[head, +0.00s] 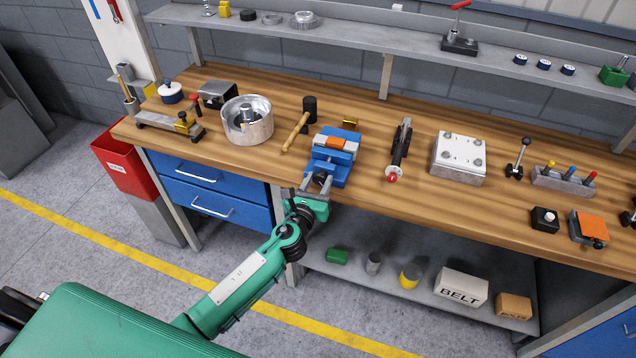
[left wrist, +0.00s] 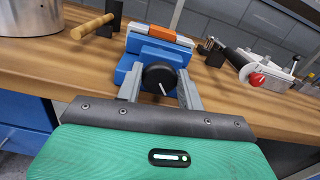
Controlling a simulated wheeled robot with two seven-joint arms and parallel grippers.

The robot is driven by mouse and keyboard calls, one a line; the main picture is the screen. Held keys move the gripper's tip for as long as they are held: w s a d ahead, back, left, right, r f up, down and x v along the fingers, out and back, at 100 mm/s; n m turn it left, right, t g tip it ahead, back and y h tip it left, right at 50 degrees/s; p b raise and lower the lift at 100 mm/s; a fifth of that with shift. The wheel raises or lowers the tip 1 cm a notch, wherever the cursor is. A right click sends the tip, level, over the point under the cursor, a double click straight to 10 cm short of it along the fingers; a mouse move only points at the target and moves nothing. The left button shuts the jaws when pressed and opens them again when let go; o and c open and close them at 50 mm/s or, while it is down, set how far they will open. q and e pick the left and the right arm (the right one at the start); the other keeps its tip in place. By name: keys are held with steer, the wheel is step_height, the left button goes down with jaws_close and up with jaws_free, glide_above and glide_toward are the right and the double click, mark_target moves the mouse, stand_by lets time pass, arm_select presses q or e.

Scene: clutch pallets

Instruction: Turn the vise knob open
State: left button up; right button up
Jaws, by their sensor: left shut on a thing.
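The blue vise (head: 329,158) stands at the front edge of the wooden workbench, with an orange piece between its grey jaws. In the left wrist view the vise (left wrist: 150,55) is straight ahead. Its round black knob (left wrist: 159,77) faces me, with a thin light bar across it. My left gripper (head: 318,181) reaches up to the vise front. In the left wrist view its two grey fingers (left wrist: 160,88) stand on either side of the knob and are shut on it. My right gripper is in neither view.
A mallet (head: 298,128) and a round metal housing (head: 247,122) are left of the vise. A black tool with a red tip (head: 399,150) and a pale plate block (head: 459,158) are to the right. The bench's front edge (head: 400,209) runs beside my gripper; a lower shelf holds boxes (head: 461,287).

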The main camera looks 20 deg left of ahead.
arm_select(q)
steer(key=n+b, duration=0.1)
steer(key=n, duration=0.2)
steer(key=shift+f, duration=0.1)
steer(key=n+b, duration=0.1)
steer(key=n, duration=0.3)
steer(key=shift+a, duration=0.1)
steer(key=n+b, duration=0.1)
steer(key=n, duration=0.2)
steer(key=shift+n, duration=0.3)
steer(key=n, duration=0.3)
steer(key=shift+f+n, duration=0.1)
steer(key=shift+n, duration=0.2)
steer(key=n, duration=0.3)
steer(key=shift+n+b, duration=0.3)
steer(key=n, duration=0.3)
steer(key=shift+f+n, duration=0.1)
steer(key=shift+n, duration=0.3)
steer(key=n+p, duration=0.1)
steer(key=n, duration=0.3)
steer(key=shift+f+n, duration=0.1)
steer(key=shift+n, duration=1.3)
